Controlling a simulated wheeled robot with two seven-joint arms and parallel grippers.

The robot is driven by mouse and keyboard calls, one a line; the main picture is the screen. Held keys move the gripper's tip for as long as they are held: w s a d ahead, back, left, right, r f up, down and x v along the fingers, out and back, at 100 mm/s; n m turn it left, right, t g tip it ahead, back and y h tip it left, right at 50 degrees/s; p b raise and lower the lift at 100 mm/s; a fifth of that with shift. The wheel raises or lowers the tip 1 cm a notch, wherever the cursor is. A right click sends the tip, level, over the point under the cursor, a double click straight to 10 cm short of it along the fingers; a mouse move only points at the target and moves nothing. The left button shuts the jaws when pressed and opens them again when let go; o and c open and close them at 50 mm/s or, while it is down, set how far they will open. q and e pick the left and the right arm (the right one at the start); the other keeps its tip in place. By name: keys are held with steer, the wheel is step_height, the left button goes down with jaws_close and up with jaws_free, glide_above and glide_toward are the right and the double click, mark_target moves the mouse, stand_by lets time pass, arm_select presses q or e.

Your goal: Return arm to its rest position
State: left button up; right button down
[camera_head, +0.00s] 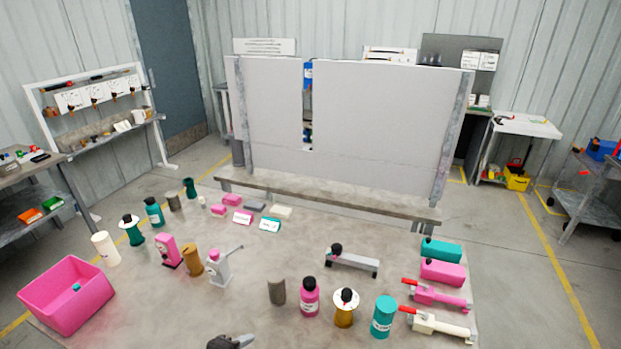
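A dark grey part (230,342) shows at the bottom edge, left of centre, over the near edge of the grey table. It looks like the tip of my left gripper, but most of it is cut off by the frame. I cannot tell whether its fingers are open or shut. Nothing is visibly held in it. It is apart from the grey cylinder (276,291) and the pink bottle (309,297) to its upper right. My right gripper is out of view.
A pink bin (66,296) with a small teal piece stands at the table's left. Pump parts stand in a left group near a white cylinder (105,248). Red-handled tools (437,323) lie at the right. A grey upright panel (385,125) closes the back.

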arm_select(q)
steer(key=s+a+f+n+g+y, duration=0.25)
steer(key=s+a+f+n, duration=0.2)
steer(key=s+n, duration=0.5)
steer(key=s+a+f+n+g+y, duration=0.25)
steer(key=s+a+n, duration=0.35)
steer(key=s+n, duration=0.35)
step_height(320, 180, down, 33)
steer(key=s+g+b, duration=0.1)
steer(key=g+b, duration=0.1)
steer(key=b, duration=0.4)
steer(key=s+a+f+g+b, duration=0.1)
steer(key=s+f+b, duration=0.3)
steer(key=s+f, duration=1.2)
step_height(320, 180, down, 3)
steer(key=shift+a+r+h, duration=0.15)
steer(key=shift+a+h, duration=0.15)
steer(key=shift+a, duration=0.35)
